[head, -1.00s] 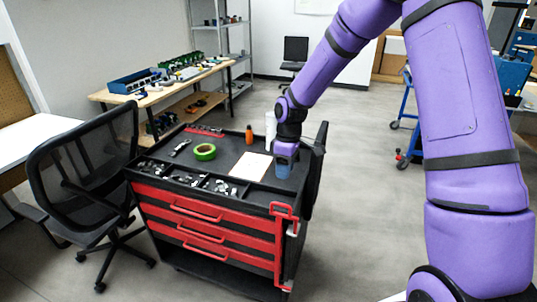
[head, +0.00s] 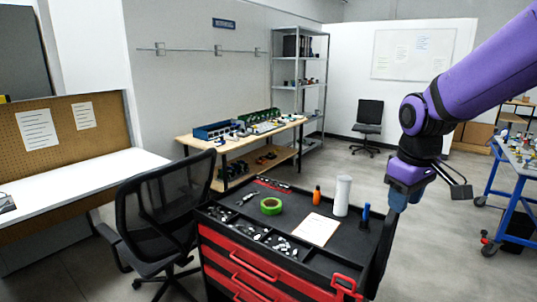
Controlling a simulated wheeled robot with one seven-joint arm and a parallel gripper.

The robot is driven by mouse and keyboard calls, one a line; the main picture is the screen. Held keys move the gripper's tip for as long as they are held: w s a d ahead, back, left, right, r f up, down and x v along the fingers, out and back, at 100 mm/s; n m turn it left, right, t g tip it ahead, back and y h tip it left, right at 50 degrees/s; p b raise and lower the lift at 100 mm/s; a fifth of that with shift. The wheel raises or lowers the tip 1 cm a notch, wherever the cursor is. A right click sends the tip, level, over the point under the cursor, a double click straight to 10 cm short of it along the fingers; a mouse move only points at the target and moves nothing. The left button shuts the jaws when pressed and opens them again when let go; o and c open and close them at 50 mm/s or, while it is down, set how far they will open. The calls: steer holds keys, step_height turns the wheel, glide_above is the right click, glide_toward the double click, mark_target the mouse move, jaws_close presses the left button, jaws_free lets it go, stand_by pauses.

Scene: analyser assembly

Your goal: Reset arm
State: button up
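My purple arm (head: 480,75) reaches in from the upper right of the head view. My gripper (head: 458,188) hangs at the arm's end, to the right of and above the black and red tool cart (head: 225,240). It is clear of the cart top. Its dark finger parts point to the lower right, and I cannot make out the gap between them. I see no object clearly held.
On the cart are green tape (head: 271,206), an orange bottle (head: 316,196), a white cylinder (head: 342,196), a blue upright item (head: 365,214) and a paper sheet (head: 315,229). A black chair (head: 165,205) stands left. A blue-framed table (head: 497,190) stands right.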

steer(key=s+d+r+m+t, duration=0.1)
steer(key=s+r, duration=0.3)
steer(key=s, duration=0.5)
steer(key=s+d+r+m+t, duration=0.1)
steer(key=s+r+m+t, duration=0.1)
steer(key=s, duration=0.7)
steer(key=shift+s+d+r+m+t, duration=0.3)
steer(key=shift+r+m, duration=0.55)
steer(key=shift+m, duration=0.35)
